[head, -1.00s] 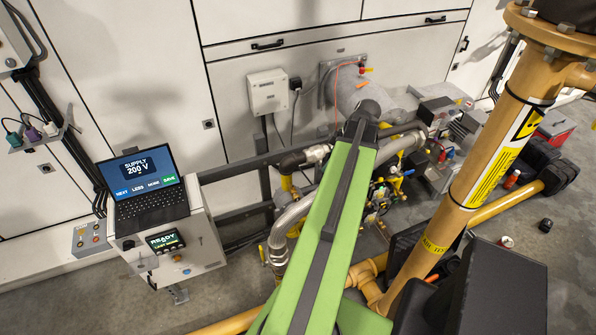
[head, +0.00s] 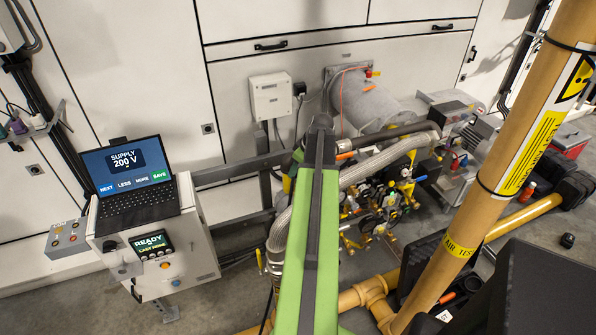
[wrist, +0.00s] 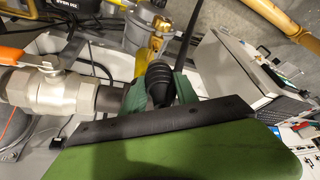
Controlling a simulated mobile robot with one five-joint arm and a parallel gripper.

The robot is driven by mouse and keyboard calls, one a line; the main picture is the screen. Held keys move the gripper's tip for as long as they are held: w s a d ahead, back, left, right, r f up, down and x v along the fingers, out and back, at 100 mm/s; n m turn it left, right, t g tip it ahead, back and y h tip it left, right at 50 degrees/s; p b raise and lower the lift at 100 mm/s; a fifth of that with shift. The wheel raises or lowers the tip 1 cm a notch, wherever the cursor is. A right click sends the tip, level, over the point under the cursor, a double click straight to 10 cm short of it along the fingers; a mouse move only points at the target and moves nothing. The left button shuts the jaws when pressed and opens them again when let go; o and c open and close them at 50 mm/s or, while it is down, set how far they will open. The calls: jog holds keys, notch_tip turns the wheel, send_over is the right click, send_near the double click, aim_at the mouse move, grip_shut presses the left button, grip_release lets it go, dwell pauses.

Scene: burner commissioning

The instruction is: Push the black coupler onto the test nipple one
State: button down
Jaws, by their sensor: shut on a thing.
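In the wrist view my gripper (wrist: 160,84) has its green fingers shut around a black ribbed piece (wrist: 158,80), which looks like the black coupler. Just beyond it is a brass-yellow fitting (wrist: 152,42); I cannot tell whether the two touch. I cannot pick out test nipple one for certain. In the head view my green arm reaches toward the pipework, and my gripper and the coupler are hidden behind its far end.
A steel ball valve (wrist: 62,85) with an orange handle lies close left of my gripper. Gauges and valves (head: 385,200) crowd right of the arm. A thick yellow pipe (head: 490,165) stands farther right. A laptop (head: 130,185) sits on a control box (head: 165,255) at left.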

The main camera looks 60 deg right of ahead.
jog(key=shift+f, duration=0.15)
notch_tip(320, 180, down, 6)
jog(key=b, duration=0.6)
jog(key=shift+r, duration=0.2)
dwell(1.5)
jog(key=shift+f+b, duration=0.35)
jog(key=shift+f, duration=0.05)
jog(key=c, duration=0.9)
grip_release()
jog(key=shift+o, duration=0.2)
